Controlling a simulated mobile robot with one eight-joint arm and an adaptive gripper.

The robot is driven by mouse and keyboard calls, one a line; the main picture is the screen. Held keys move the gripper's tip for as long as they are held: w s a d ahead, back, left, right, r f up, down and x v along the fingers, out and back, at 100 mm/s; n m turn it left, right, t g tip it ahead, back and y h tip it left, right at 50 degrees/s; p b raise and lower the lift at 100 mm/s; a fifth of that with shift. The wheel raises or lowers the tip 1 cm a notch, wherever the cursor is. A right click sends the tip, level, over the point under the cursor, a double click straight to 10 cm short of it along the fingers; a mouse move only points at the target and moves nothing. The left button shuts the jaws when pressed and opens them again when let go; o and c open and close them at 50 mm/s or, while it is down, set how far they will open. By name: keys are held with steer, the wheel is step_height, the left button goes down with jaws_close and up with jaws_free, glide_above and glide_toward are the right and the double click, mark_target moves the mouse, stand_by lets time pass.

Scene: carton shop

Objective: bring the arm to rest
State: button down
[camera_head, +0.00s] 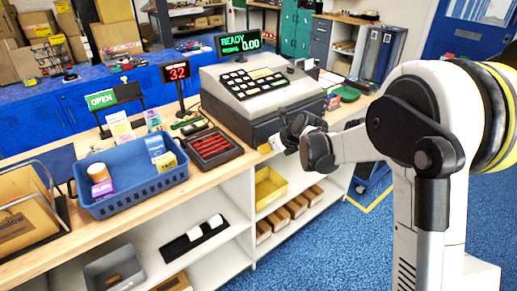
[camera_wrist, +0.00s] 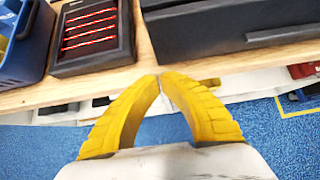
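My arm reaches in from the right in the head view. My gripper (camera_head: 266,148) is in front of the grey cash register (camera_head: 262,92), near the counter's front edge. In the wrist view the two yellow fingers of my gripper (camera_wrist: 160,76) curve together and their tips meet, with nothing seen between them. The tips overlap the wooden counter edge (camera_wrist: 110,83) in that view; whether they touch it I cannot tell. The register's dark front (camera_wrist: 220,25) lies beyond them.
A dark tray with red items (camera_head: 212,147) and a blue basket (camera_head: 130,187) with small goods stand on the counter left of the gripper. Open shelves (camera_head: 240,225) with a yellow bin (camera_head: 270,187) lie below. Blue floor (camera_head: 345,245) is open in front.

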steer(key=p+v, duration=0.3)
steer(key=v, duration=0.7)
steer(key=shift+s+d+p, duration=0.25)
steer(key=shift+s+p, duration=0.15)
steer(key=s+d+r+n+h, duration=0.15)
steer(key=s+r+n, duration=0.25)
steer(key=s+n, duration=0.45)
steer(key=s+d+r+n+h, duration=0.1)
steer(key=s+d+r+n, duration=0.2)
steer(key=s+n, duration=0.5)
steer(key=s+d+f+n+h, duration=0.1)
steer(key=s+d+n, duration=0.1)
steer(key=s+n, duration=0.4)
steer(key=s+d+n+h, duration=0.1)
steer(key=s+d+n, duration=0.2)
steer(key=s+n, duration=0.3)
steer(key=s, duration=0.2)
steer(key=shift+s+f+h, duration=0.35)
steer(key=shift+f, duration=0.05)
steer(key=shift+d, duration=0.1)
